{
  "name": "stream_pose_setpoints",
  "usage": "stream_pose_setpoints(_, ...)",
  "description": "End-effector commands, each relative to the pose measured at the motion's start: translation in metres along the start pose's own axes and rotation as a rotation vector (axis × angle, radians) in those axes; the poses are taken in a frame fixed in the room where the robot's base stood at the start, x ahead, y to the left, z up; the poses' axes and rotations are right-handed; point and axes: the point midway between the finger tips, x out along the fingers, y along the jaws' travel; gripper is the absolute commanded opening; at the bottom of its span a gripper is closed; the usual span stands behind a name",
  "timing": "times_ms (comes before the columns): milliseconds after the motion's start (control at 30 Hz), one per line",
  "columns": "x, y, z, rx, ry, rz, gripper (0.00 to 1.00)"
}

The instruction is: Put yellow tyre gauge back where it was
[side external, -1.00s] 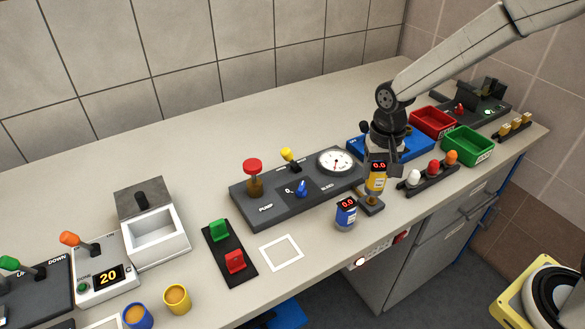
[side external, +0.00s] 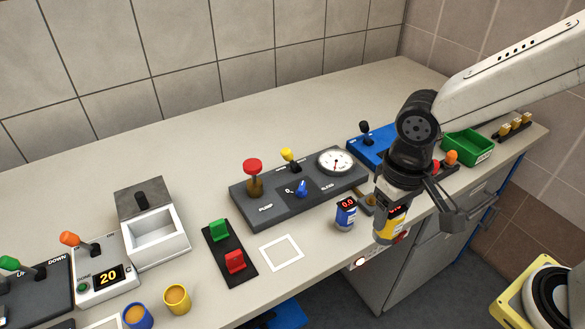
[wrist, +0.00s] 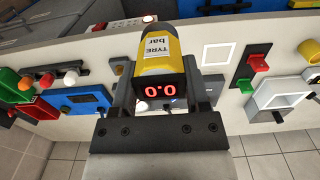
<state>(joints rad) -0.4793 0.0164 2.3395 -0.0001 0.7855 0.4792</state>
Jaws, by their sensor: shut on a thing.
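The yellow tyre gauge (side external: 388,231) is a yellow and dark body with a red digital display. It hangs in my gripper (side external: 392,212), off the counter's front edge in the side view. In the wrist view my gripper (wrist: 160,88) is shut on the gauge (wrist: 158,45), which reads 0.0 and carries a "TYRE bar" label. A dark base with a brown pad (side external: 368,203) shows on the counter just left of the gauge, partly hidden by it. The similar blue gauge (side external: 345,215) stands upright on the counter, left of that base.
A pump panel (side external: 300,188) with levers and a dial lies behind the blue gauge. A blue panel (side external: 372,150) and a green bin (side external: 468,146) are farther right. A white square outline (side external: 282,252) marks bare counter. The counter behind the pump panel is clear.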

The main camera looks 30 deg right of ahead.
Motion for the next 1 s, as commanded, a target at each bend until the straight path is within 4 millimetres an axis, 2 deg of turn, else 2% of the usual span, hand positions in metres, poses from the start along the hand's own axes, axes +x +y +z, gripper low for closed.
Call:
stream_pose_setpoints(367,0.005,-0.004,-0.010,0.000,-0.001,0.001,0.00)
stream_pose_setpoints(1000,0.037,-0.028,-0.078,0.001,-0.002,0.001,0.00)
